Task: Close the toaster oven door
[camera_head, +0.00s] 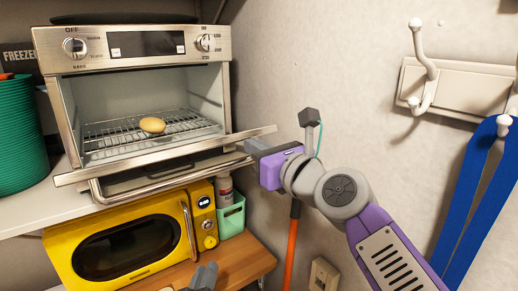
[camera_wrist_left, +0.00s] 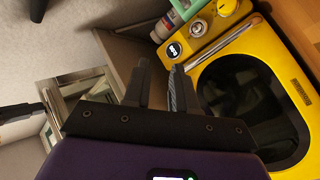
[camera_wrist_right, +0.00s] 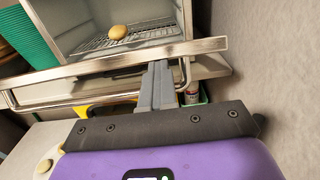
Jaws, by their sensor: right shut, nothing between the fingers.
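The silver toaster oven (camera_head: 135,50) stands on a shelf, with its door (camera_head: 225,139) folded down and open. The door's bar handle (camera_head: 140,187) hangs below its front edge. The door also crosses the right wrist view (camera_wrist_right: 110,62). My right gripper (camera_head: 252,147) is shut and empty by the right end of the door. Its fingertips (camera_wrist_right: 158,66) appear just below the door's edge, near the handle; I cannot tell whether they touch. My left gripper (camera_head: 205,277) is low, in front of the yellow microwave; its fingers (camera_wrist_left: 161,68) are apart and empty.
A yellow potato-like item (camera_head: 152,125) lies on the oven rack (camera_head: 105,138). A yellow microwave (camera_head: 75,250) and a green holder (camera_head: 232,217) with a bottle sit below. Green stacked dishes (camera_head: 20,140) are left of the oven. The wall is close on the right.

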